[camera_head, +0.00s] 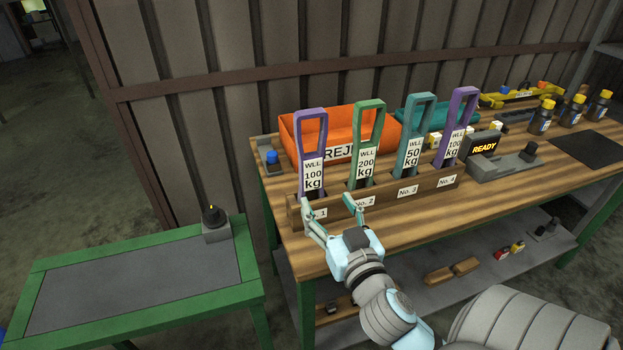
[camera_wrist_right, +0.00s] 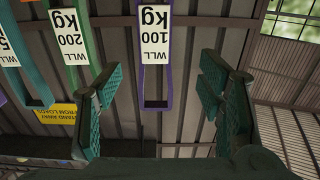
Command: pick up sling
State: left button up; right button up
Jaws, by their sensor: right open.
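Several loop-topped slings stand upright in a wooden rack (camera_head: 430,190) with numbered slots. The purple sling at slot 1 (camera_head: 310,135) is labelled WLL 100 kg. Beside it stand a green 200 kg sling (camera_head: 368,125), a teal 50 kg sling (camera_head: 413,130) and another purple 100 kg sling (camera_head: 460,115) at No. 4. My right gripper (camera_head: 329,207) is open and empty, low in front of slots 1 and 2. In the right wrist view, upside down, the purple 100 kg sling (camera_wrist_right: 155,85) shows between the open fingers (camera_wrist_right: 166,100), apart from both. My left gripper is not in view.
An orange REJECT bin (camera_head: 345,130) and a teal bin (camera_head: 440,115) stand behind the slings. A READY display box (camera_head: 484,147) sits right of the rack. A green-framed table (camera_head: 130,280) stands at left, its top mostly bare. The bench strip before the rack is clear.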

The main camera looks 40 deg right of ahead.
aim_at(313, 173)
jog(key=x, duration=1.3)
jog(key=shift+s+d+f+b, duration=0.1)
jog(key=shift+d+f+b, duration=0.05)
jog(key=shift+d+b, duration=0.25)
jog(key=shift+s, duration=0.1)
grip_shut()
